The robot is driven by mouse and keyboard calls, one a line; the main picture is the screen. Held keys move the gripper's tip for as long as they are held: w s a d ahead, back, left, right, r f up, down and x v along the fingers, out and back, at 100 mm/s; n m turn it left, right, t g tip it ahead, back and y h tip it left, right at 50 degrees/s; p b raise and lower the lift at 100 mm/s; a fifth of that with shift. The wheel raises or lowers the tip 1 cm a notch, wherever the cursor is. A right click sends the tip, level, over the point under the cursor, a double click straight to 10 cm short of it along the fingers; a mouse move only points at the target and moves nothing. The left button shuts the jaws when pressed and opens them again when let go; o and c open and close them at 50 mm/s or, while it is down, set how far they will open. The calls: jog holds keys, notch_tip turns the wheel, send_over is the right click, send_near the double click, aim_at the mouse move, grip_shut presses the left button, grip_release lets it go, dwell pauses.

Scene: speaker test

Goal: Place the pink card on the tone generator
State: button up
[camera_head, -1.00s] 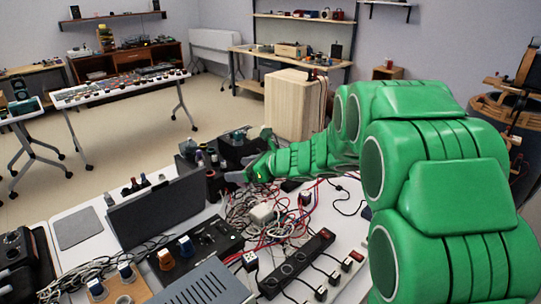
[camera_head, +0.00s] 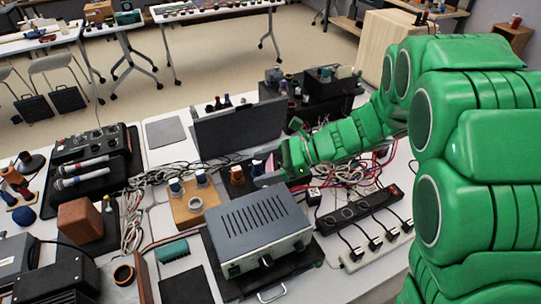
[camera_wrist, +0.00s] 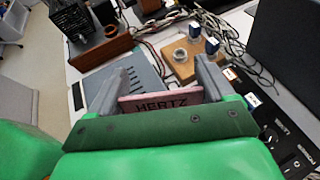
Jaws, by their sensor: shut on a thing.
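My gripper (camera_wrist: 165,90) is shut on the pink card (camera_wrist: 160,101), which bears the word HERTZ and sits between the grey fingers. In the head view my gripper (camera_head: 268,174) is just behind the grey-blue vented box, which looks like the tone generator (camera_head: 250,222); the card is mostly hidden there. The box has slots on top and knobs on its front. In the wrist view the box (camera_wrist: 103,72) lies beyond the fingers at the left, partly hidden by them. The card appears apart from it.
A wooden board with knobs (camera_head: 190,208) lies left of my gripper, with a dark upright panel (camera_head: 240,128) behind. A power strip (camera_head: 360,205) and tangled cables (camera_head: 345,172) are to the right. A brown block (camera_head: 80,220) and microphones (camera_head: 80,175) are at the left.

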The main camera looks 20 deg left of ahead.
aim_at(267, 193)
jog(key=shift+f, duration=3.2)
jog(key=shift+f, duration=0.6)
jog(key=o, duration=1)
jog(key=shift+c, duration=0.2)
jog(key=shift+w+d, duration=0.1)
